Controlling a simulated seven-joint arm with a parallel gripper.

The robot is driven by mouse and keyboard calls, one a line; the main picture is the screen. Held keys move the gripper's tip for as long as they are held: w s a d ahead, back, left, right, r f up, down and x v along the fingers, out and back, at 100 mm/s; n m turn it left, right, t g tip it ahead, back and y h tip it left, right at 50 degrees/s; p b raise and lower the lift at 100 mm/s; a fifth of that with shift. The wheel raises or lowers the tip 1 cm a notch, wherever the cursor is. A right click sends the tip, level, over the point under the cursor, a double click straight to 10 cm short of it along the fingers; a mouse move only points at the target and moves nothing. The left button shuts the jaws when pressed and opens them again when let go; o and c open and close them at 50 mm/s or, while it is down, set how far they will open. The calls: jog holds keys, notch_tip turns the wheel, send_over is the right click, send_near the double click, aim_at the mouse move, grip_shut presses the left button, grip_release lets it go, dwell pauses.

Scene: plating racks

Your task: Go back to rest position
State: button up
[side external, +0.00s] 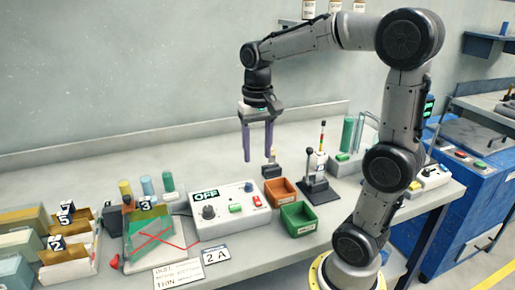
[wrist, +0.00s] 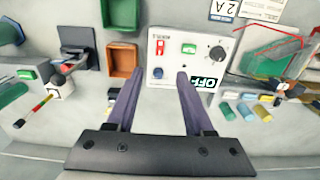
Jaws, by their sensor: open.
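My gripper (side external: 258,158) hangs pointing down above the workbench, behind and above the white control box. Its two purple fingers are apart with nothing between them. In the wrist view my gripper (wrist: 155,82) is also open and empty, with the fingertips over the edge of the control box. The white control box (side external: 232,212) has a dark knob, a green button, a red switch and a display reading OFF. It also shows in the wrist view (wrist: 190,40).
An orange bin (side external: 280,192) and a green bin (side external: 299,219) stand right of the box. A black lever device (side external: 314,190) stands beyond them. At left are numbered racks (side external: 70,255) and a rack with green plates (side external: 150,240). The air around my gripper is clear.

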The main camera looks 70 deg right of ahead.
jog(key=shift+r, duration=0.1)
jog(key=s+a+r+n+t, duration=0.3)
jog(key=s+a, duration=0.2)
jog(key=a, duration=0.2)
jog(key=s+a+f+n+t, duration=0.2)
jog(key=s+a+f+n, duration=0.1)
jog(key=s+f+n, duration=0.1)
jog(key=shift+s+f+n+t, duration=0.2)
jog(key=shift+s+n+t, duration=0.1)
jog(key=shift+s+n, duration=0.55)
jog(key=shift+o, duration=0.3)
jog(key=shift+w+a, duration=0.1)
jog(key=shift+w, duration=0.05)
dwell(0.6)
